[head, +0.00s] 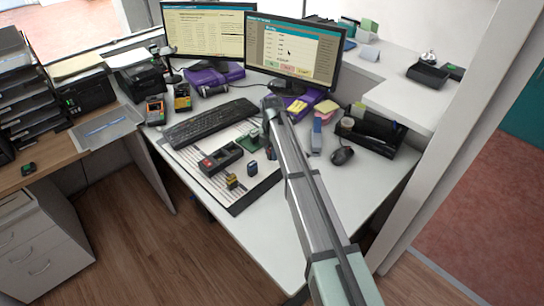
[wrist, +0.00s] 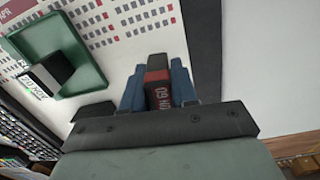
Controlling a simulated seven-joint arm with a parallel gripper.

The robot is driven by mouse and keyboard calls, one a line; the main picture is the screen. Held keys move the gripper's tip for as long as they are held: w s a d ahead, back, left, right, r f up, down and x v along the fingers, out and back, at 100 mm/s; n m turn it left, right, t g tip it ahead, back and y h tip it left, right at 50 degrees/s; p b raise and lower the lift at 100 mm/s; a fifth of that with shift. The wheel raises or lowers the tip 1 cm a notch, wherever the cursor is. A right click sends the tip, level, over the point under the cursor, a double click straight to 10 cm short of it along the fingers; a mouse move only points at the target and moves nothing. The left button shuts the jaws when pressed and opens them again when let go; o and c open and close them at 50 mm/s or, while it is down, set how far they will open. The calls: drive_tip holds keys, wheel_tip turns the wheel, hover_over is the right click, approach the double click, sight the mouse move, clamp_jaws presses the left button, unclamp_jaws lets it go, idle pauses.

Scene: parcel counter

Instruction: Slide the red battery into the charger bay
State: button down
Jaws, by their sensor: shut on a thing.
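In the wrist view, the red battery (wrist: 158,88), red with a black end and pale lettering, sits between the two blue fingers of my gripper (wrist: 158,93). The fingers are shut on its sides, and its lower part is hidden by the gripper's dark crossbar. It is over the printed desk mat; I cannot tell its height. In the head view, a dark case (head: 228,155) with a red patch at its left lies on the mat and may be the charger; its bay is not clear. It is not recognisable in the wrist view. My arm partly hides the gripper area in the head view.
A green tray (wrist: 88,60) holding a black-and-white object is left of the gripper in the wrist view. A small yellow-and-black item (head: 232,181) lies on the mat. The keyboard (head: 208,123) is behind, the mouse (head: 342,155) at right. The front desk is clear.

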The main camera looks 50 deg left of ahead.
wheel_tip(320, 180, up, 6)
drive_tip(key=shift+a+r, duration=0.1)
drive_tip(key=shift+r, duration=0.15)
drive_tip(key=shift+n, duration=0.6)
drive_tip(key=s+a, duration=0.4)
drive_tip(key=s, duration=0.1)
drive_tip(key=s+a, duration=0.4)
drive_tip(key=s, duration=0.1)
drive_tip(key=s+a, duration=0.4)
drive_tip(key=a, duration=0.1)
drive_tip(key=shift+s+f, duration=0.2)
drive_tip(key=shift+s, duration=0.2)
drive_tip(key=shift+f, duration=0.1)
drive_tip(key=shift+f, duration=1.7)
drive_tip(key=shift+f, duration=0.8)
drive_tip(key=c, duration=0.8)
unclamp_jaws()
drive_tip(key=shift+r, duration=0.1)
